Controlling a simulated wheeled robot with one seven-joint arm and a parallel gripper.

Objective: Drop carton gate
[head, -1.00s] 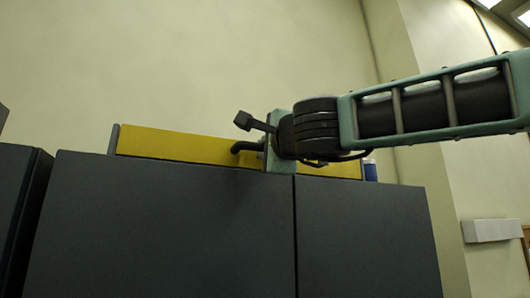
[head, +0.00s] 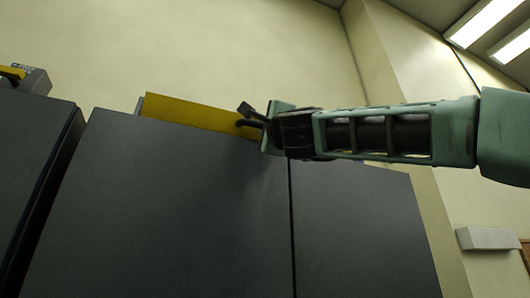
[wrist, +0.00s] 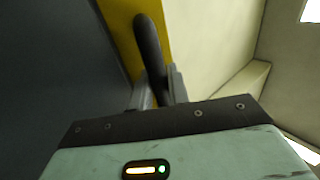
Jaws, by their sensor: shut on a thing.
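The carton gate appears to be the yellow panel (head: 195,113) along the top edge of the dark cabinets, with a dark bar handle (head: 246,123) on its face. My gripper (head: 262,126) is at the panel's right visible part, against the handle. In the wrist view the handle (wrist: 149,45) runs between the two fingers of my gripper (wrist: 160,92), which are shut on it. The yellow panel (wrist: 122,20) shows behind it. My arm hides the panel's right part in the head view.
Dark grey cabinet fronts (head: 170,200) fill the lower view, with a seam right of the middle. Another dark cabinet (head: 30,160) stands at the left, with a grey box (head: 36,79) on top. Open wall lies above the panel.

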